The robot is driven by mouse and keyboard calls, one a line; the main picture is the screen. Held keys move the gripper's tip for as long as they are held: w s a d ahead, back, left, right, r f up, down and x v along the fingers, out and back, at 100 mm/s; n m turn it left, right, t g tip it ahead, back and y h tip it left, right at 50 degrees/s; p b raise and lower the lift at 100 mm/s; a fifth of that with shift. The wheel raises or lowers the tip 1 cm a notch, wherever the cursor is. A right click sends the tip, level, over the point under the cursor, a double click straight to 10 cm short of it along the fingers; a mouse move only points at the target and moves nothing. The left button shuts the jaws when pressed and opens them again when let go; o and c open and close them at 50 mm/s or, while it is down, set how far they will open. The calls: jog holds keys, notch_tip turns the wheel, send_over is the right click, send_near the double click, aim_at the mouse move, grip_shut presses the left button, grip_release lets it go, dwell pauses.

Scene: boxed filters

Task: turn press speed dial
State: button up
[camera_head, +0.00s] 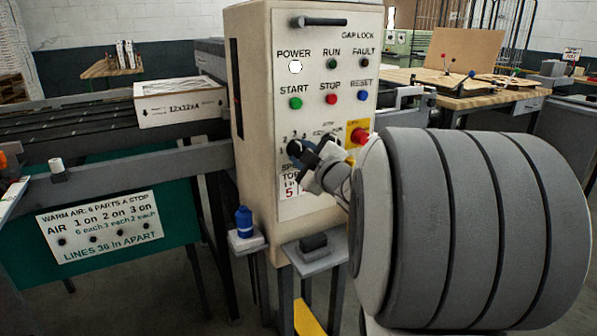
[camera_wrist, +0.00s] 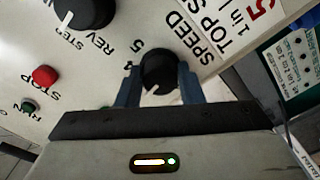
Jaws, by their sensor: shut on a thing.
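The press speed dial (camera_wrist: 158,70) is a black round knob on the cream control panel (camera_head: 315,75). In the wrist view it sits between the two blue fingers of my gripper (camera_wrist: 158,82), beside the word SPEED and the printed numbers 4 and 5. My gripper is shut on the dial, with a finger at each side. In the head view my gripper (camera_head: 298,150) is at the lower left of the panel, and it and my arm hide the dial and part of the lettering.
A second black knob (camera_wrist: 84,12) is close by, marked REV and STEP. The red STOP button (camera_head: 331,99), green START button (camera_head: 295,103) and a red knob on yellow (camera_head: 359,136) are on the panel. A blue bottle (camera_head: 244,222) stands on a small shelf below.

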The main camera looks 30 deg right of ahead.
jog(key=shift+n+b, duration=3.5)
jog(key=shift+n, duration=0.2)
jog(key=shift+r, duration=0.1)
jog(key=o, duration=1)
jog(key=s+p, duration=0.1)
jog(key=s, duration=0.6)
jog(key=shift+s+d+p, duration=0.15)
jog(key=shift+s+p, duration=0.15)
jog(key=shift+s, duration=0.1)
